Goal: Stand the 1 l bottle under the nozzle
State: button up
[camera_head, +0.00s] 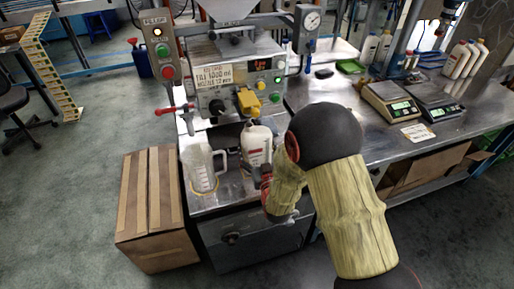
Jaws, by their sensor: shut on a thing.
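A white bottle (257,139) with a red-marked label stands upright, or nearly so, at the front of the filling machine's steel counter. My gripper (266,177) is at the bottle's lower right and is shut on it; my arm and wrist hide most of the fingers. The filling machine (236,72) is behind the bottle. A yellow part (248,101) sticks out from its front, just behind and above the bottle's top. The nozzle opening cannot be made out. Whether the bottle's base touches the counter is hidden.
A clear measuring jug (203,170) stands left of the bottle on the steel counter. A red-handled lever (173,110) juts out at the left. A cardboard box (150,205) is on the floor. Scales (391,103) and several bottles are on the right bench.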

jog(key=o, duration=1.1)
jog(key=shift+o, duration=0.2)
jog(key=s+d, duration=0.2)
jog(key=s, duration=0.9)
jog(key=shift+s+d, duration=0.2)
jog(key=shift+s, duration=0.2)
jog(key=shift+f, duration=0.15)
